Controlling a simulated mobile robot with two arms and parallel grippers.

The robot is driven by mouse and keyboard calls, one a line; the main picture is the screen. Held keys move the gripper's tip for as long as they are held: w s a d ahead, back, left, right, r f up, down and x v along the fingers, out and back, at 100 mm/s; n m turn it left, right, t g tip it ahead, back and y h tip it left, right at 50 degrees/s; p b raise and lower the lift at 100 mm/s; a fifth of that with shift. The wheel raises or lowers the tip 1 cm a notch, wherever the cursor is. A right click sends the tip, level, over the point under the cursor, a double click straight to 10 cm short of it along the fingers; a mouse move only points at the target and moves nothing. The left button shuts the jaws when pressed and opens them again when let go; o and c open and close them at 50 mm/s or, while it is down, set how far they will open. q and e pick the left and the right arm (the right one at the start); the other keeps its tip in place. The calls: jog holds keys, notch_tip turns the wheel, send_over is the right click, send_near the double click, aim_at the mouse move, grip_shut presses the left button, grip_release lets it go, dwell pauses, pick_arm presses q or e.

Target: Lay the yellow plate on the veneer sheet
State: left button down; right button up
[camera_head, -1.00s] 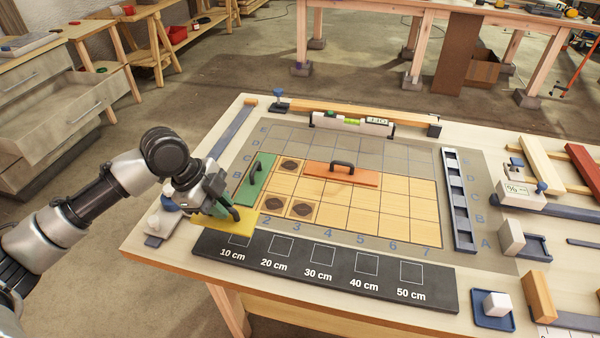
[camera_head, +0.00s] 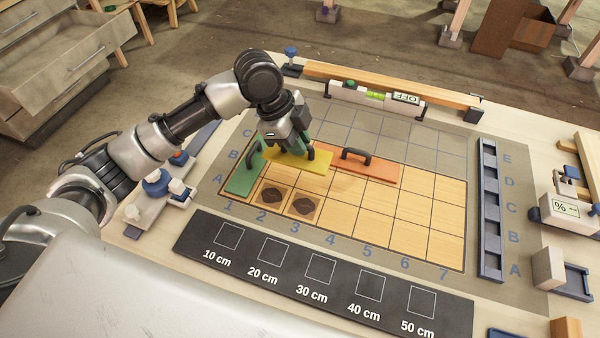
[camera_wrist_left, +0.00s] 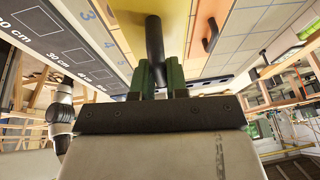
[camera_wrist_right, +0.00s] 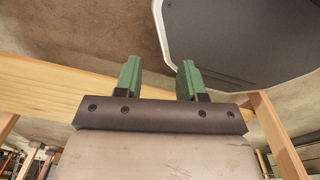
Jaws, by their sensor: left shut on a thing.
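The veneer sheet (camera_head: 410,215) is the pale wood grid, columns 1 to 7, on the bench. My left gripper (camera_head: 300,149) is shut on the black handle of the yellow plate (camera_head: 316,163). The handle also stands between the green fingers in the left wrist view (camera_wrist_left: 154,45). The plate is over the sheet's upper left part, between the green plate (camera_head: 243,178) and the orange plate (camera_head: 375,172). I cannot tell whether it touches the sheet. Two dark knots (camera_head: 273,197) show in front of it. My right gripper (camera_wrist_right: 158,82) is open and empty, away from the sheet.
A black strip (camera_head: 340,290) with marked squares lies along the front. A wooden bar with a level (camera_head: 375,96) runs behind the sheet, and a blue slotted rack (camera_head: 490,210) stands at right. The sheet's right part is clear.

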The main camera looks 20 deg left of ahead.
pick_arm(q)
jog(key=d, duration=1)
jog(key=w+a+f, duration=0.1)
jog(key=a+f, duration=0.1)
jog(key=a, duration=0.1)
jog(key=w+a+f, duration=0.1)
jog(key=a+f, duration=0.1)
jog(key=a, duration=0.2)
jog(key=w+a+f+p, duration=0.1)
jog(key=a, duration=0.2)
jog(key=shift+a+f, duration=0.15)
jog(key=shift+f, duration=0.25)
jog(key=shift+w+a+f, duration=0.1)
jog(key=shift+f, duration=0.05)
notch_tip(320, 180, down, 3)
jog(key=shift+g, duration=0.3)
jog(key=shift+f, duration=0.5)
pick_arm(e)
jog(key=shift+w+a+r, duration=0.1)
jog(key=shift+w+r, duration=0.5)
jog(key=shift+w, duration=0.3)
